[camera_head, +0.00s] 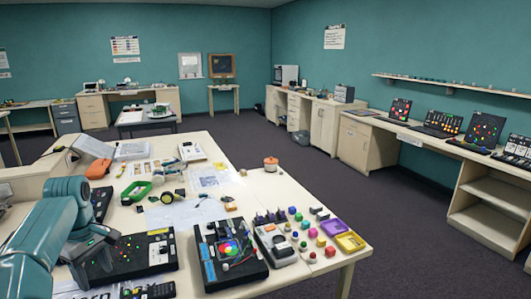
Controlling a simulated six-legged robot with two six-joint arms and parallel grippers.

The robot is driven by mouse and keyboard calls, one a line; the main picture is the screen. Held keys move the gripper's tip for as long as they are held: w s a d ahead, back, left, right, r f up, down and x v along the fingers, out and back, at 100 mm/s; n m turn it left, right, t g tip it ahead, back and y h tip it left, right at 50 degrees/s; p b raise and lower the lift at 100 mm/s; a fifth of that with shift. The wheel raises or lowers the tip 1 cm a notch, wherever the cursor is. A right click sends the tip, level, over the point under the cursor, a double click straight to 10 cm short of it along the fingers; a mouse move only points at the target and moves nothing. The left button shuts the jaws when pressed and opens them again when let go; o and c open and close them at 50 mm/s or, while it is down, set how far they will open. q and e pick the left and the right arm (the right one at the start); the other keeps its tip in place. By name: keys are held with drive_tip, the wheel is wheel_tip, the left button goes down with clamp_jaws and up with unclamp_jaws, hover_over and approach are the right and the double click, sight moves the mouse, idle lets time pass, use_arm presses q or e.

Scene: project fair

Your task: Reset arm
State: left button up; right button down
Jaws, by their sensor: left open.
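My left arm comes in from the left. Its dark gripper (104,250) is over the near-left part of the work table (283,192), above or at a black board with small coloured lights (143,254). The jaws are open and I see nothing held between them. I cannot tell whether the fingertips touch the board. The arm hides part of the table's left side. My right gripper is not in view.
Beside the gripper lie a black device with a colour disc (229,250), a grey-white panel (276,243), small coloured knobs, and purple (333,227) and yellow (350,242) trays. A green-handled tool (136,192) lies farther back. Open floor (420,240) is at right.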

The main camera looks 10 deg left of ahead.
use_arm(q)
drive_tip(key=w+d+f+m+h, duration=0.1)
drive_tip(key=w+d+f+m, duration=0.1)
drive_tip(key=d+f, duration=0.35)
drive_tip(key=w+d+f+m, duration=0.1)
drive_tip(key=d+f+m, duration=0.1)
drive_tip(key=f, duration=0.6)
drive_tip(key=s+d+f+m+h, duration=0.1)
drive_tip(key=s+d+f+m, duration=0.2)
drive_tip(key=d+f, duration=0.5)
drive_tip(key=s+d+f+m+h, duration=0.1)
drive_tip(key=s+d+f+m, duration=0.15)
drive_tip(key=d+f, duration=0.5)
drive_tip(key=s+d+f+m, duration=0.2)
drive_tip(key=s+d+f, duration=0.2)
drive_tip(key=s, duration=0.7)
drive_tip(key=s+d+f+m+h, duration=0.1)
drive_tip(key=s+d+f, duration=0.2)
drive_tip(key=s, duration=0.9)
drive_tip(key=d, duration=0.3)
drive_tip(key=shift+d+f+m+b, duration=0.25)
drive_tip(key=shift+f+m+b, duration=0.1)
drive_tip(key=shift+f, duration=0.05)
